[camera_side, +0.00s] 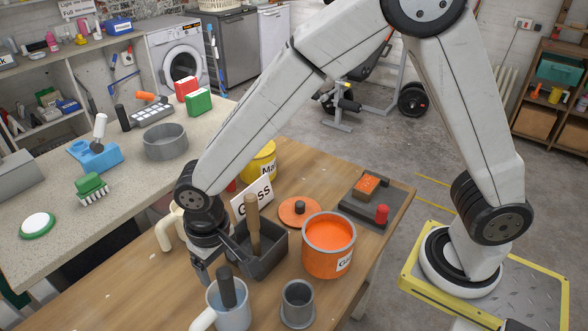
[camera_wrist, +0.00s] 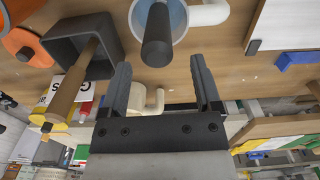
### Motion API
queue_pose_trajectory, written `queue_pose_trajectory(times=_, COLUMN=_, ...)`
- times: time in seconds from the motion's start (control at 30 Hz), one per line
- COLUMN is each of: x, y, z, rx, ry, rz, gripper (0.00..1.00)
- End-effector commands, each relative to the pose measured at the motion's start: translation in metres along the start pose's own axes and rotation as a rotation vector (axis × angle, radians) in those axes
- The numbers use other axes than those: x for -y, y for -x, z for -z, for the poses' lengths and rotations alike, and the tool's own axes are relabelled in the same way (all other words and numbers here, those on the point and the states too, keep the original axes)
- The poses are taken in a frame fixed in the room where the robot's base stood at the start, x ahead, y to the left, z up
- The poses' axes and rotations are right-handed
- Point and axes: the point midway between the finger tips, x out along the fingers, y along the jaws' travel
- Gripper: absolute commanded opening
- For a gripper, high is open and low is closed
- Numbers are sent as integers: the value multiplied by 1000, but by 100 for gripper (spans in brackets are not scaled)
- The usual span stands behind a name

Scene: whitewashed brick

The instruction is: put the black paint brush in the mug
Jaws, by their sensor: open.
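A white mug with a pale blue inside (camera_side: 233,318) stands near the front edge of the side view, its handle to the left. It also shows at the top of the wrist view (camera_wrist: 179,18). A thick dark handle, which I take as the black paint brush (camera_side: 227,287), stands nearly upright in the mug, its lower end hidden inside. In the wrist view, the brush (camera_wrist: 157,38) points toward the space between my fingers. My gripper (camera_side: 212,275) is open and empty, close beside the brush's upper end. Its fingers (camera_wrist: 160,78) are wide apart in the wrist view.
A dark square container (camera_side: 268,263) holding a wooden-handled tool (camera_side: 253,225) stands just behind the mug. A grey cup (camera_side: 297,305) and orange pot (camera_side: 326,262) stand to the right. A cream mug (camera_side: 168,236) is behind my gripper. Bare wood lies left of the mug.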

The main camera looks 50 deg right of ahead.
Motion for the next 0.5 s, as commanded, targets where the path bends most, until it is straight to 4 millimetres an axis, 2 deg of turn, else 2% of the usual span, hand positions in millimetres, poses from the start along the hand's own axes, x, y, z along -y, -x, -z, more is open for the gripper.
queue_pose_trajectory(times=0.27, x=0, y=13, z=1, rx=-3, ry=0, rz=2, gripper=81)
queue_pose_trajectory(times=0.5, x=0, y=42, z=1, rx=-4, ry=0, rz=3, gripper=81)
